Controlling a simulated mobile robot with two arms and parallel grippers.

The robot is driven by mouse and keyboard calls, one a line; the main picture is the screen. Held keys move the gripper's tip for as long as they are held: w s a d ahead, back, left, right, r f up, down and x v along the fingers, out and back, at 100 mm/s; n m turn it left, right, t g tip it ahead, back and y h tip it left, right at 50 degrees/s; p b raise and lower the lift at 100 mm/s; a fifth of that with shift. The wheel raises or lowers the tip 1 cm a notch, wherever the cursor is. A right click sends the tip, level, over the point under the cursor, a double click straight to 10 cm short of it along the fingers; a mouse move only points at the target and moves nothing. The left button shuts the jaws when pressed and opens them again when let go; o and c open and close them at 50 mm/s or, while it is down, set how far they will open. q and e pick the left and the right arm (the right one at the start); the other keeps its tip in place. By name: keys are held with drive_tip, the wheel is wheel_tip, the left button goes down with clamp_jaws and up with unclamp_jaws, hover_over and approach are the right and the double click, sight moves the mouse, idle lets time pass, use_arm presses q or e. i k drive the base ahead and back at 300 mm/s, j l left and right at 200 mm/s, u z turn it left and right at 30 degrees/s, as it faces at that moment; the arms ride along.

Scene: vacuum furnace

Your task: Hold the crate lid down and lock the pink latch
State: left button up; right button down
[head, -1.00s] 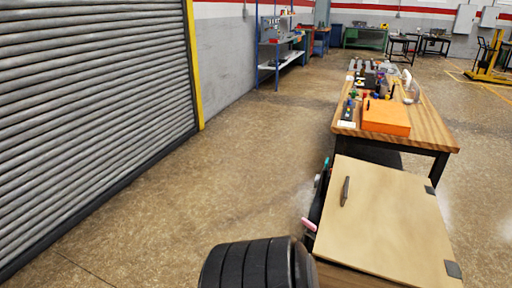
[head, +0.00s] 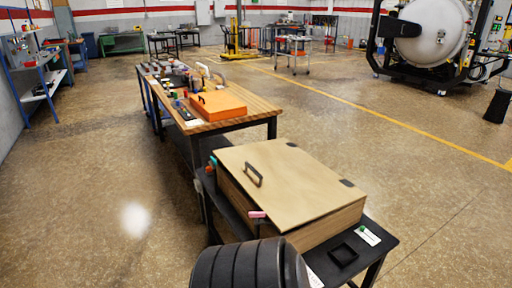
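The wooden crate (head: 325,226) stands on a black table at lower right of centre. Its pale flat lid (head: 305,185) lies over the top, with a dark handle (head: 254,175) near the left edge and dark hinges at the right side. I cannot tell whether the lid is fully seated. The pink latch (head: 257,214) shows at the crate's near left side, below the lid edge; its lock state is too small to tell. A teal piece (head: 212,161) shows at the far left corner. Neither gripper is in view.
The black table (head: 385,246) carries a small black tray (head: 343,254) and a white card (head: 368,236) beside the crate. Behind is a wooden workbench (head: 255,103) with an orange case (head: 220,104) and several small items. Open floor lies left and right.

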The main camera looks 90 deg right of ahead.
sight(257, 215)
drive_tip(key=i+l+z, duration=0.25)
drive_tip(key=i+z, duration=0.25)
drive_tip(key=i+l+z, duration=0.1)
drive_tip(key=i+z, duration=0.35)
drive_tip(key=i+j+z, duration=0.1)
drive_tip(key=i+z, duration=0.25)
drive_tip(key=z, duration=0.15)
drive_tip(key=i+z, duration=0.1)
drive_tip(key=i, duration=0.4)
drive_tip(key=i+j+z, duration=0.15)
drive_tip(key=i, duration=0.35)
drive_tip(key=i+j+z, duration=0.1)
drive_tip(key=i, duration=0.4)
drive_tip(key=j+z, duration=0.1)
drive_tip(key=z, duration=2.95)
